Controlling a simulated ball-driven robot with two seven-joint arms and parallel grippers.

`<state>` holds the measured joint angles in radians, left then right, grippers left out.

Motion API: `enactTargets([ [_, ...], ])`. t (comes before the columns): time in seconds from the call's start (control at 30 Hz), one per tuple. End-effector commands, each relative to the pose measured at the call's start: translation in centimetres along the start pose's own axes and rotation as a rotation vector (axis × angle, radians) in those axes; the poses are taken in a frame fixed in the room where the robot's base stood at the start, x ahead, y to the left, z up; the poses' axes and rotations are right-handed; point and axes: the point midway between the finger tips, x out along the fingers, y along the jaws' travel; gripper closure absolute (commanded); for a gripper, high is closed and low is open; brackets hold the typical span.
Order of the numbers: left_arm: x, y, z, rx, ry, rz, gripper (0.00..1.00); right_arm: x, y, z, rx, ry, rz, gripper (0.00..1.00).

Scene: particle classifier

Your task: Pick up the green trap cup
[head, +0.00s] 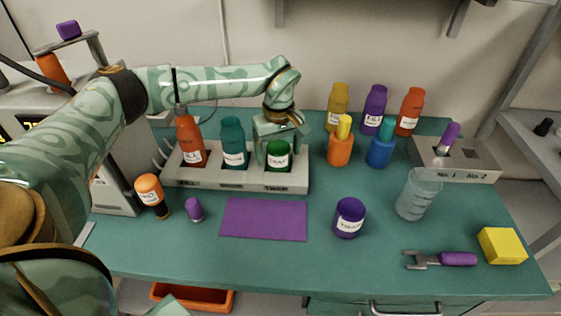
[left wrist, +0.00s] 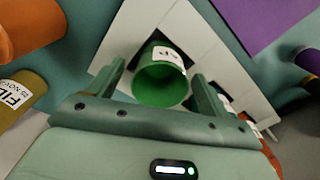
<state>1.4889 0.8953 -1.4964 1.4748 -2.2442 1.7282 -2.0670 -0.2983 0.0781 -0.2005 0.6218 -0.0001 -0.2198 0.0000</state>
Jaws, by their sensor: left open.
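The green trap cup (head: 279,160) stands in the right slot of a grey rack (head: 235,182), its white label facing front. My left gripper (head: 279,139) is at the cup from above and behind, with its jaws open. In the left wrist view the green cup (left wrist: 162,82) shows its open mouth between the two spread fingers of my left gripper (left wrist: 158,84). Gaps show on both sides of the cup, and I cannot tell how deep the fingers reach around it. My right gripper is not in view.
An orange-red bottle (head: 190,145) and a teal bottle (head: 233,146) stand in the same rack. A purple mat (head: 264,219) lies in front. Several bottles stand behind on the right; a purple cup (head: 349,219) and a clear beaker (head: 418,194) stand right of the mat.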

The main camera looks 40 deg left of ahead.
Motion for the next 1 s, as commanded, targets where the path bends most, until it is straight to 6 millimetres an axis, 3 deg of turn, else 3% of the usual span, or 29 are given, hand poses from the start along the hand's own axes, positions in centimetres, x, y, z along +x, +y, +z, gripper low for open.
enactTargets([
  [0.07, 1.0, 0.0, 0.0, 0.0, 0.0, 0.0, 0.21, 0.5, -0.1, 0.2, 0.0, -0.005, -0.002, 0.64],
  [0.27, 0.7, 0.0, 0.0, 0.0, 0.002, 0.003, 0.21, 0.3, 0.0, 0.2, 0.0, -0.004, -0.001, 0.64],
  [0.43, 0.7, 0.0, 0.0, 0.0, 0.001, 0.002, 0.68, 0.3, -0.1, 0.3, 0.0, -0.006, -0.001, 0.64],
  [0.47, 0.7, 0.0, 0.0, 0.0, 0.001, 0.002, 0.7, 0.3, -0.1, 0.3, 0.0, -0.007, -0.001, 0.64],
  [0.77, 0.3, 0.0, 0.0, 0.0, 0.002, 0.004, 0.7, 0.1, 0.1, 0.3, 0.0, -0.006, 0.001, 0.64],
  [1.0, -4.8, 0.1, -0.1, 0.0, 0.006, 0.009, 0.7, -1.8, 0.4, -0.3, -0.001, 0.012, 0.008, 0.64],
])
